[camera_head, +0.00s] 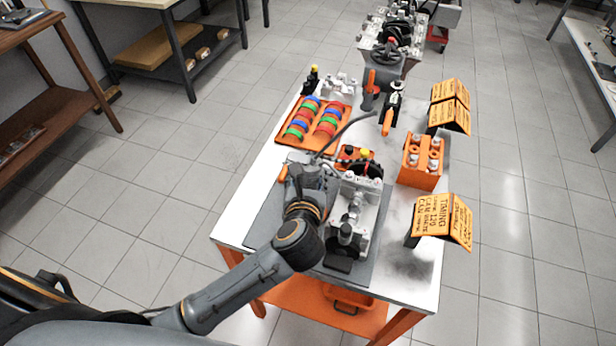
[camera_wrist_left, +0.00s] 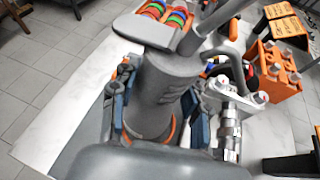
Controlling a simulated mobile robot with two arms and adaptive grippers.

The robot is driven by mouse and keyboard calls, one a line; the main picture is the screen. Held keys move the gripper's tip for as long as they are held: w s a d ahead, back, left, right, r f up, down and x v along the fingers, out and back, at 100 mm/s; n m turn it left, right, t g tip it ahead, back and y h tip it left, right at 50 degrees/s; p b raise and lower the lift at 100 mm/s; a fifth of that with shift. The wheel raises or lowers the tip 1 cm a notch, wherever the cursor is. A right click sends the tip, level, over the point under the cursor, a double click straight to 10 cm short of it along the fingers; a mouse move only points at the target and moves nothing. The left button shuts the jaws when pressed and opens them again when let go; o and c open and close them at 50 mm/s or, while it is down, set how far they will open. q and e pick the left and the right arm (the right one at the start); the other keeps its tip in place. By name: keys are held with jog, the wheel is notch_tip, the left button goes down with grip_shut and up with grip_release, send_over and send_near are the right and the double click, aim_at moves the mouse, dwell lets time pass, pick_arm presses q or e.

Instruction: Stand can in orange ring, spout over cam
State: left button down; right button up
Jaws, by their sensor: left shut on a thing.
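A grey can (camera_wrist_left: 165,85) with a long spout (camera_wrist_left: 212,22) fills the middle of the left wrist view, looking upright. My left gripper (camera_wrist_left: 155,108) is shut on it, a finger on each side. In the head view my left gripper (camera_head: 312,176) is at the left of the engine part, and my arm hides most of the can. Orange arcs of the ring (camera_wrist_left: 172,132) show around the can's base; I cannot tell whether the can rests inside it. The metal engine part with the cam (camera_head: 350,215) is to the right, also in the wrist view (camera_wrist_left: 230,132). My right gripper is out of view.
An orange tray of coloured rings (camera_head: 330,112) lies behind. An orange block with metal pieces (camera_head: 422,160) and orange lettered signs (camera_head: 440,220) stand along the right side of the white table (camera_head: 245,215). An orange-handled tool (camera_head: 388,120) is farther back.

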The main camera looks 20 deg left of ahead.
pick_arm(q)
jog(key=shift+d+f, duration=0.2)
jog(key=shift+f, duration=0.25)
jog(key=c, duration=0.7)
grip_release()
jog(key=shift+r, duration=0.75)
jog(key=shift+b+v, duration=0.8)
jog(key=shift+v, duration=5.15)
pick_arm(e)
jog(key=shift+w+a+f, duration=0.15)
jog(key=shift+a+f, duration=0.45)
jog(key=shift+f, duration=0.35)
pick_arm(q)
jog(key=shift+f, duration=0.2)
